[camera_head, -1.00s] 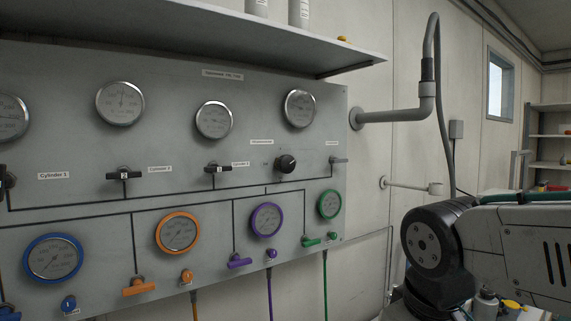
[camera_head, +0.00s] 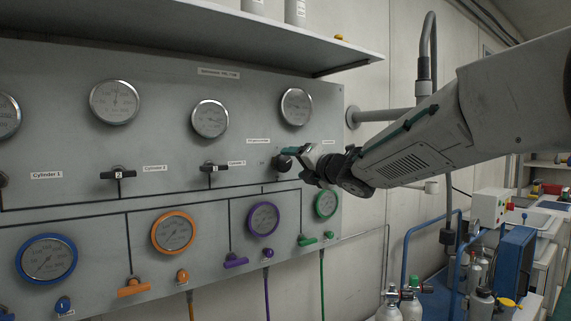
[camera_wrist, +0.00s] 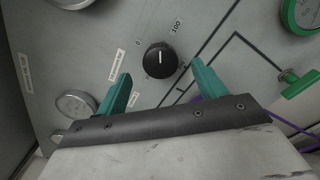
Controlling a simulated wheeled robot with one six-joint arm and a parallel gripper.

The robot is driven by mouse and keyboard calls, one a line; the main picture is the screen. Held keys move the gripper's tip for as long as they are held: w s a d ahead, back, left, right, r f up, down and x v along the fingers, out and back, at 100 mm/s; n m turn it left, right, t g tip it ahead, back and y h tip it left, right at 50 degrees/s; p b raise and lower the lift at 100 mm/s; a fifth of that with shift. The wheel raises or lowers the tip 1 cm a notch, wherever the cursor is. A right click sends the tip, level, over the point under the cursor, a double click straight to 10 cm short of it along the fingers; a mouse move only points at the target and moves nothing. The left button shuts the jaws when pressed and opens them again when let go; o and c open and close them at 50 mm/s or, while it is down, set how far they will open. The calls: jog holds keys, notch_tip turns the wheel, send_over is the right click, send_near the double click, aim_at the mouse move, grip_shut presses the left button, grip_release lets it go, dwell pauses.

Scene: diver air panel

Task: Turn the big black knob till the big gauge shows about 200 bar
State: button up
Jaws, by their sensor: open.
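The black knob (camera_head: 283,163) is on the grey panel's right half and sits partly behind my gripper (camera_head: 294,158) in the head view.
The purple gauge (camera_head: 263,219) and green gauge (camera_head: 326,204) are below the knob. The Cylinder 3 valve handle (camera_head: 214,167) is left of it. A shelf (camera_head: 230,35) overhangs the panel. A grey pipe (camera_head: 385,116) is on the wall to the right.

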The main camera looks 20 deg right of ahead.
aim_at(286, 163)
jog(key=x, duration=0.5)
jog(key=shift+w+a, duration=0.15)
jog(key=shift+w, duration=0.2)
jog(key=c, duration=1)
